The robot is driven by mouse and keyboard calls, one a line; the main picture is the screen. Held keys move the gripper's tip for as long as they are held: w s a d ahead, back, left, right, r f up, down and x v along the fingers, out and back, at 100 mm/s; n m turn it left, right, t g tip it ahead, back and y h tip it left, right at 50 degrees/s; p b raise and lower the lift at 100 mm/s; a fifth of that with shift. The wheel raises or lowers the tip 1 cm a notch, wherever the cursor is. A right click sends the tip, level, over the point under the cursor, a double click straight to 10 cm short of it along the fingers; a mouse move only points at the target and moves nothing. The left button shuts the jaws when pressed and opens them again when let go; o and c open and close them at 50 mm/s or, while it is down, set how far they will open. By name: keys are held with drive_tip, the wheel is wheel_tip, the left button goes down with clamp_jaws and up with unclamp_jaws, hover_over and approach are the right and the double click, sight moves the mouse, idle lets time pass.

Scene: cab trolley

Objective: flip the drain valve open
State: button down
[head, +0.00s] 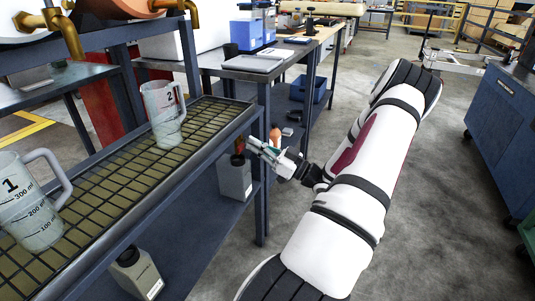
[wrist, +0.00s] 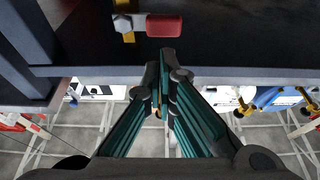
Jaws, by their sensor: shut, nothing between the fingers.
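In the wrist view, a valve with a short red lever (wrist: 164,26) and a brass body (wrist: 124,22) sits on a dark surface at the top. The lever points right, across the brass body. My gripper (wrist: 167,62) is shut and empty, its fingertips just below the lever in the picture and apart from it. I cannot make out the red-levered valve in the head view.
Jug 1 (head: 28,205) and jug 2 (head: 163,115) stand on the grated tray. Brass taps (head: 70,35) hang above at the left. Bottles (head: 234,178) stand on the lower shelf. A bench with a grey tray (head: 253,63) is behind. Open floor lies right of my arm.

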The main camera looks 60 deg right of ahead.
drive_tip(key=shift+x, duration=1.05)
